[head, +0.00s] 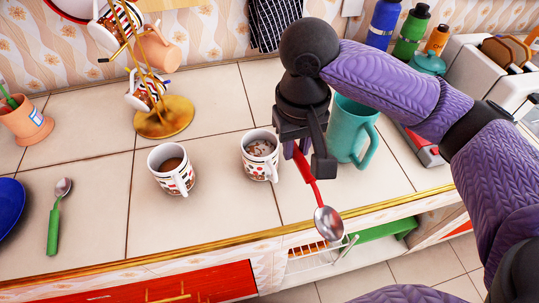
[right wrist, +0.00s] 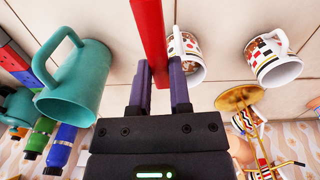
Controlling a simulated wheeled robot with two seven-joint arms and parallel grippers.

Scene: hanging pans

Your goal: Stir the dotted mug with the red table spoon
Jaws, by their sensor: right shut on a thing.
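My right gripper (head: 306,160) is shut on the red handle of the red table spoon (head: 307,170). The spoon slants down, and its silver bowl hangs over the counter's front edge, apart from the mugs. In the right wrist view, the red handle (right wrist: 147,30) runs between the fingertips of my gripper (right wrist: 160,72). The mug with small dot-like marks, which I take for the dotted mug (head: 258,167), stands upright just left of my gripper, with pale-topped brown contents. It also shows in the right wrist view (right wrist: 188,68). My left gripper is out of view.
A checked mug (head: 168,182) stands further left. A teal pitcher (head: 345,130) stands close right of my gripper. A gold mug stand (head: 165,118) is behind. A green-handled spoon (head: 54,228) and blue plate (head: 8,208) lie left. The counter's front middle is clear.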

